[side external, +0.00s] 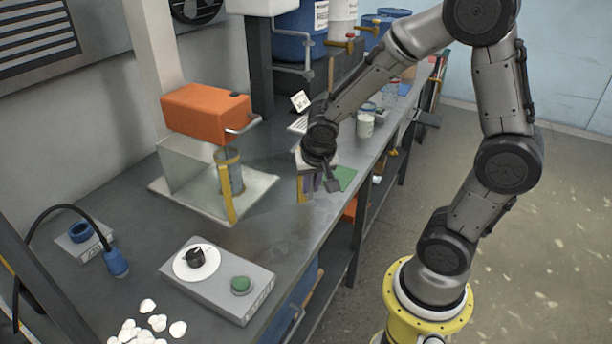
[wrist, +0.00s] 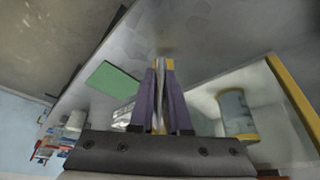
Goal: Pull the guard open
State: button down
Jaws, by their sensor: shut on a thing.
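The guard (side external: 300,188) shows as a yellow-edged upright strip at my fingers, near the front edge of the bench. In the wrist view, the thin guard edge (wrist: 159,92) stands between my two purple fingers. My gripper (side external: 314,185) is shut on it, and the fingertips also show in the wrist view (wrist: 161,68). The rest of the guard is hard to make out. The orange machine (side external: 206,112) stands left of my gripper. A yellow post (side external: 228,202) and a cylinder (side external: 229,172) are at its front; the cylinder also shows in the wrist view (wrist: 235,112).
A green sheet (side external: 340,178) lies just right of my gripper. A control box (side external: 218,279) with a black knob and green button sits in front, with white shells (side external: 148,325) beside it. Jars (side external: 366,120) and drums (side external: 300,32) stand behind. Bench between machine and gripper is clear.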

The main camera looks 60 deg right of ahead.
jog(key=s+a+m, duration=0.1)
jog(key=a, duration=0.1)
jog(key=s+a+m, duration=0.1)
jog(key=a, duration=0.1)
jog(key=s+a+m+g, duration=0.1)
jog(key=a+m, duration=0.1)
jog(key=shift+s+a+h, duration=0.1)
jog(key=shift+s+h, duration=0.1)
jog(key=shift+h, duration=0.2)
jog(key=a+m, duration=0.1)
jog(key=a, duration=0.1)
jog(key=s+a+m+g, duration=0.1)
jog(key=a+m, duration=0.1)
jog(key=a, duration=0.1)
jog(key=a+m+g, duration=0.1)
jog(key=a, duration=0.1)
jog(key=shift+s+a+m, duration=0.15)
jog(key=shift+a+m, duration=0.05)
jog(key=shift+m, duration=0.1)
jog(key=shift+a, duration=1.15)
jog(key=c, duration=0.9)
grip_release()
jog(key=shift+r, duration=0.1)
jog(key=v, duration=1.3)
jog(key=shift+a+r, duration=0.25)
jog(key=shift+a, duration=0.05)
